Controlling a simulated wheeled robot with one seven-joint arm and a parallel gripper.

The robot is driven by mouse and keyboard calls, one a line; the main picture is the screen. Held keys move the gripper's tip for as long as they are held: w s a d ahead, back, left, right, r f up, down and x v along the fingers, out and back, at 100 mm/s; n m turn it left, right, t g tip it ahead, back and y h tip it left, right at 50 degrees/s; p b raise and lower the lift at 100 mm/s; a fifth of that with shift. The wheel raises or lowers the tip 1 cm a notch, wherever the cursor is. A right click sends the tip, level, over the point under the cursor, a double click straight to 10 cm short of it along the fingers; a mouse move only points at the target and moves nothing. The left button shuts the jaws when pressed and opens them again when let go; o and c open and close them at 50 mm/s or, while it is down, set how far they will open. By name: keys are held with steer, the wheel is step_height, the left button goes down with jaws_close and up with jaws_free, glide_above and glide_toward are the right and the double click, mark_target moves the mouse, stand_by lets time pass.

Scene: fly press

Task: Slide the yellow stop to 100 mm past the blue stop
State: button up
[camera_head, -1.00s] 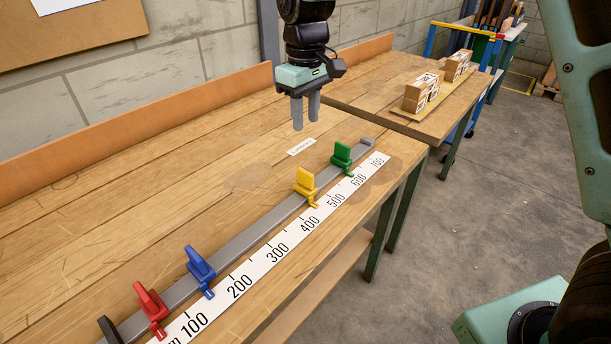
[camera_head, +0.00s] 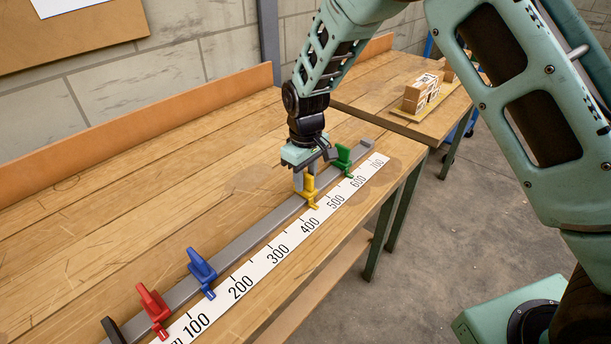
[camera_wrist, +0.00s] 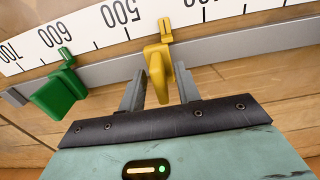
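The yellow stop (camera_head: 309,187) sits on the grey rail (camera_head: 252,236), its pointer between the 400 and 500 marks. In the wrist view the yellow stop (camera_wrist: 158,72) stands between the two fingers of my gripper (camera_wrist: 160,88). The fingers are apart, with a gap showing at least on the left side. In the head view my gripper (camera_head: 304,184) is down at the rail, partly covering the yellow stop. The blue stop (camera_head: 201,268) is farther down the rail, its pointer between 100 and 200 on the white scale (camera_head: 262,262).
The green stop (camera_head: 342,158) is on the rail close beyond my gripper; it also shows in the wrist view (camera_wrist: 58,94). A red stop (camera_head: 152,304) is on the near side of blue. The rail between yellow and blue is clear. Boxes (camera_head: 421,90) stand on a farther table.

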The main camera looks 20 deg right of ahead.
jaws_close()
steer(key=s+a, duration=0.3)
steer(key=a, duration=0.2)
steer(key=s+a+p, duration=0.1)
steer(key=s+a, duration=0.3)
steer(key=a, duration=0.2)
steer(key=s+a+p, duration=0.1)
steer(key=s+a, duration=0.3)
steer(key=a, duration=0.1)
steer(key=shift+s+a, duration=0.1)
steer(key=shift+a, duration=0.2)
jaws_free()
step_height(320, 180, up, 17)
steer(key=b, duration=0.1)
steer(key=shift+r, duration=0.2)
